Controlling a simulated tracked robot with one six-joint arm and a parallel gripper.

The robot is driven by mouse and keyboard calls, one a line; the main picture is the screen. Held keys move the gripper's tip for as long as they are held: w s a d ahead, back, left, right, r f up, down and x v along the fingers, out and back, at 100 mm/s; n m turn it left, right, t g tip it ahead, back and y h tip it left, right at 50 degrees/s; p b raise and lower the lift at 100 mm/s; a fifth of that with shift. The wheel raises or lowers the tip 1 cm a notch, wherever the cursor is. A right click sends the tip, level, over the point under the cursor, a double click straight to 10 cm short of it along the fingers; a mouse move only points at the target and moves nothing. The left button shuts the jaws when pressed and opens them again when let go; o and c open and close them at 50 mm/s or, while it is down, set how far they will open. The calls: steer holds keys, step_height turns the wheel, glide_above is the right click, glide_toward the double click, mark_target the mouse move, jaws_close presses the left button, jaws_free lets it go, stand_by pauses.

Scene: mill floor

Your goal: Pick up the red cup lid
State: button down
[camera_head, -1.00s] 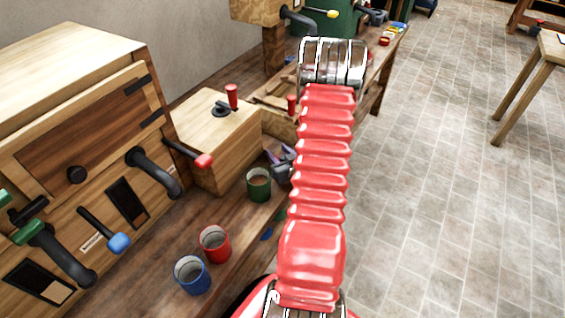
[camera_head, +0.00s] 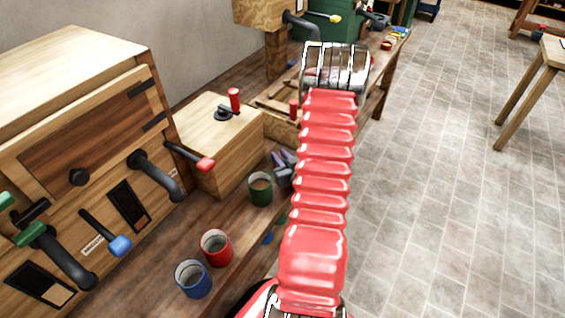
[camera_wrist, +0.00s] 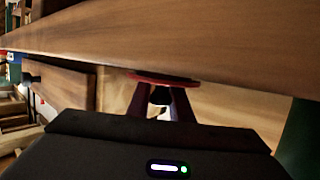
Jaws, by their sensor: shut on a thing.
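The red cup lid (camera_wrist: 165,78) shows in the wrist view as a thin red disc, seen almost edge-on. My gripper (camera_wrist: 160,92) has its two dark fingers shut on it from below in the picture. A broad wooden surface (camera_wrist: 190,40) lies right behind the lid; I cannot tell if they touch. In the head view the lid is not visible, and my red arm covers part of the bench. A red cup (camera_head: 216,248) stands upright on the bench between a blue cup (camera_head: 192,279) and a green cup (camera_head: 260,189).
Small blue (camera_head: 267,238) and green (camera_head: 282,217) pieces lie near the bench edge, partly behind my arm. A grey thing with purple parts (camera_head: 284,172) is beside the green cup. A wooden cabinet with handles (camera_head: 85,170) stands left.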

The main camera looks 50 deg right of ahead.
steer(key=shift+r, duration=0.1)
step_height(320, 180, up, 18)
stand_by(1.0)
stand_by(0.4)
steer(key=shift+s, duration=0.1)
